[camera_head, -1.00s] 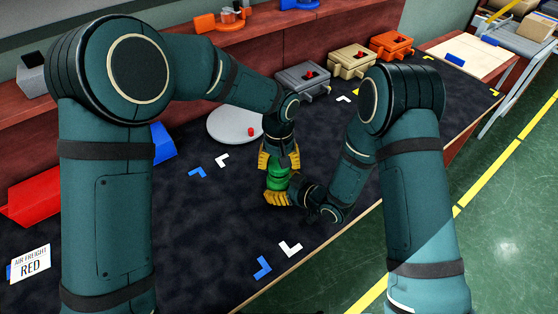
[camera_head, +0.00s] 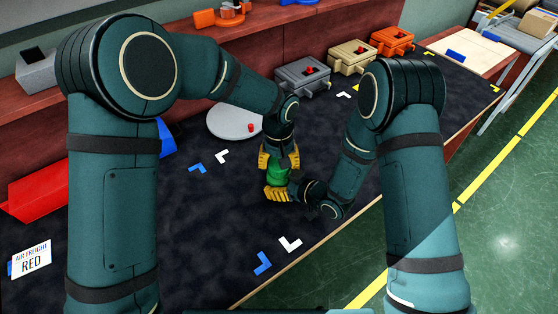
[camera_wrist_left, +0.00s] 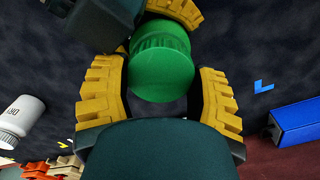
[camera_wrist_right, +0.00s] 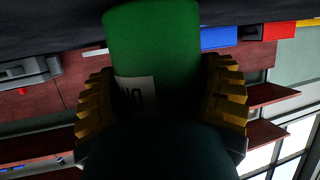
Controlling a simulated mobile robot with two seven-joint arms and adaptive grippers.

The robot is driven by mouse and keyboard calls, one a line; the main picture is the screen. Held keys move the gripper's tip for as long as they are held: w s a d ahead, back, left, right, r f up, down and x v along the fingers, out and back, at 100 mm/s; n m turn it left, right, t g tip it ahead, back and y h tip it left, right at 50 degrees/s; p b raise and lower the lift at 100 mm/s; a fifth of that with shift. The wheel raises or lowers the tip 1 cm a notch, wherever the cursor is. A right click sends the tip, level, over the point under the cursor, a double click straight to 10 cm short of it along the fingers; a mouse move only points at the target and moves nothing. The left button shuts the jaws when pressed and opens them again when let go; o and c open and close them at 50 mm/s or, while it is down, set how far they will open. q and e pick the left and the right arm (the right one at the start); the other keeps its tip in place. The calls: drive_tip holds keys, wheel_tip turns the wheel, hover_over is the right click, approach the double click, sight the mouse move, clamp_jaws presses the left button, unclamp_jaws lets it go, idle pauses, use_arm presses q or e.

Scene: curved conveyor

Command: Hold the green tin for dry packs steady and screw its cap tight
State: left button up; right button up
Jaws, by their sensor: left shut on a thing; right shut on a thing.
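The green tin (camera_head: 277,174) stands upright on the dark mat, partly hidden by my grippers. My left gripper (camera_head: 279,158) comes down from above and is shut on its green cap (camera_wrist_left: 160,68). In the left wrist view the yellow fingers flank the round ribbed cap. My right gripper (camera_head: 277,193) is shut on the tin's body from the near right side, low down. In the right wrist view the green body (camera_wrist_right: 153,50) sits between the yellow fingers, with part of a white label showing. Whether the cap is fully seated cannot be told.
A pale round disc (camera_head: 235,121) with a red button lies behind. Grey (camera_head: 303,73), beige (camera_head: 350,59) and orange (camera_head: 391,41) boxes line the back. A red bin (camera_head: 38,195) is at left. A white bottle (camera_wrist_left: 20,120) shows in the left wrist view. The front mat is clear.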

use_arm(q)
drive_tip(key=shift+s+f, duration=0.15)
drive_tip(key=shift+f, duration=0.3)
drive_tip(key=o, duration=0.3)
use_arm(e)
clamp_jaws()
use_arm(q)
drive_tip(key=o, duration=0.4)
drive_tip(key=shift+d, duration=0.1)
drive_tip(key=shift+c, duration=0.2)
use_arm(e)
drive_tip(key=shift+r, duration=0.1)
use_arm(q)
drive_tip(key=shift+d, duration=0.1)
use_arm(e)
drive_tip(key=shift+a, duration=0.1)
use_arm(q)
drive_tip(key=shift+d, duration=0.1)
drive_tip(key=shift+r, duration=0.1)
use_arm(e)
drive_tip(key=shift+a, duration=0.1)
use_arm(q)
drive_tip(key=shift+r, duration=0.25)
drive_tip(key=shift+a+r, duration=0.2)
drive_tip(key=shift+r, duration=1.75)
